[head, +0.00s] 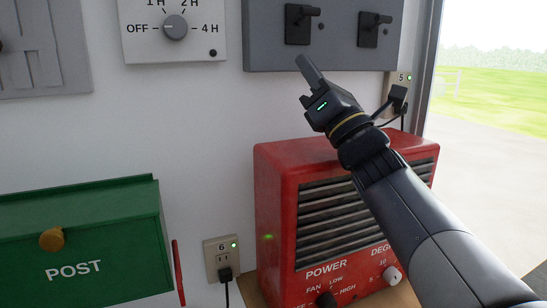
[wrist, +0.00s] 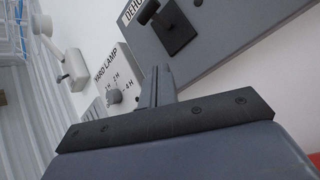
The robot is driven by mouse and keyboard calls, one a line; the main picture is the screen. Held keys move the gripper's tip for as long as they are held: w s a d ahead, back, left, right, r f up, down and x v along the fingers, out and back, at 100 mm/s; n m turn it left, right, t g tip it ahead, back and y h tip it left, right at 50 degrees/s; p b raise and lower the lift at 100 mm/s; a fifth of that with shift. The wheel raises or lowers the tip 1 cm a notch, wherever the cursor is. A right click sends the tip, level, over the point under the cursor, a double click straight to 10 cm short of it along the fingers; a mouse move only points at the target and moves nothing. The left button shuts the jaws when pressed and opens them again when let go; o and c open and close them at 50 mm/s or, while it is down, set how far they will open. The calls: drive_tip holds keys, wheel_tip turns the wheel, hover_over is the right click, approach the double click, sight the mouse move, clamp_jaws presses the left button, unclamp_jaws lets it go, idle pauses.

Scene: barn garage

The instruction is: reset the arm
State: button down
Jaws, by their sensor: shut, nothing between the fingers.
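My gripper (head: 305,62) is raised in front of the white wall, just below the lower edge of a grey switch panel (head: 270,55). Its fingers are shut together with nothing between them, pointing up and to the left. In the wrist view the closed fingers (wrist: 161,82) stand up between the yard lamp timer (wrist: 128,72) and the grey panel. Whether the fingertips touch the wall or panel cannot be told. My arm reaches in from the lower right and covers part of the red heater (head: 275,165).
The timer dial (head: 175,27) is at upper left. A green POST box (head: 80,240) stands lower left. Outlet 6 (head: 221,258) has a plug in it; outlet 5 (head: 397,88) is near the door edge. Right of the heater is an opening to the outdoors.

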drive_tip(key=b+v, duration=0.4)
drive_tip(key=v, duration=1.1)
drive_tip(key=shift+s+b, duration=0.3)
drive_tip(key=shift+s, duration=0.1)
drive_tip(key=shift+s, duration=0.1)
